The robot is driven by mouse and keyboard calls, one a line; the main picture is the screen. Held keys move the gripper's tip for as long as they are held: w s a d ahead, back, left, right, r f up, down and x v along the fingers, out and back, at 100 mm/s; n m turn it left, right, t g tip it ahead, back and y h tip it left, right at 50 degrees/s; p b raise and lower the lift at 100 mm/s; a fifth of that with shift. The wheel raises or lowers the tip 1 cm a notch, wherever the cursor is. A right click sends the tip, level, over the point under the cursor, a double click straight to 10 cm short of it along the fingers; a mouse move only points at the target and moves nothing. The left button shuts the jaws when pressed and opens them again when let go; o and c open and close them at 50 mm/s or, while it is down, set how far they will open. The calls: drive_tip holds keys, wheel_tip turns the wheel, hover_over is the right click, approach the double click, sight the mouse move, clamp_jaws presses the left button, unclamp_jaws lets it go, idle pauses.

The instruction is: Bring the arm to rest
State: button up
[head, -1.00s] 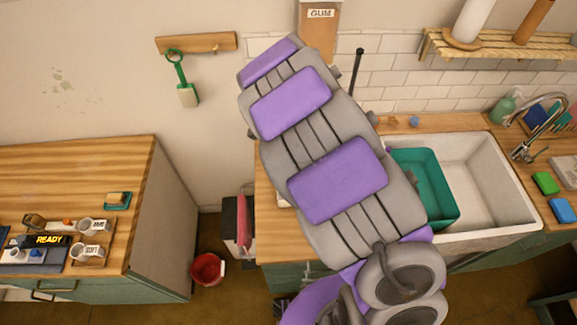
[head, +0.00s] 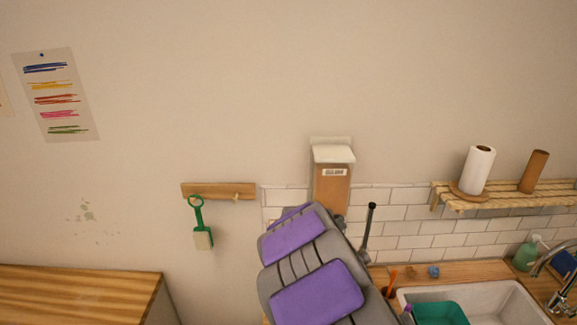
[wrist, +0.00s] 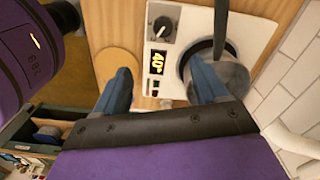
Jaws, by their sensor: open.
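My gripper (wrist: 162,88) shows in the wrist view with its two blue-grey fingers spread apart and nothing visible between them but the surface beyond. Its right finger overlaps a round metal vessel in the picture; I cannot tell whether they touch. In the head view my purple and grey arm rises from the bottom centre toward the wall, and its gripper is hidden there.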

drive_tip(key=s+d+r+n+b, duration=0.3)
drive_tip(key=s+d+n+b, duration=0.3)
drive_tip(key=s, duration=0.6)
drive_tip(key=s+d+f+n+g+b, duration=0.1)
drive_tip(key=s+d+f+n+b, duration=0.2)
drive_tip(key=s, duration=1.6)
drive_tip(key=n+b, duration=0.2)
drive_tip(key=n, duration=0.3)
drive_tip(key=shift+s+d+g, duration=0.2)
drive_tip(key=shift+s+g, duration=0.05)
drive_tip(key=shift+g, duration=0.15)
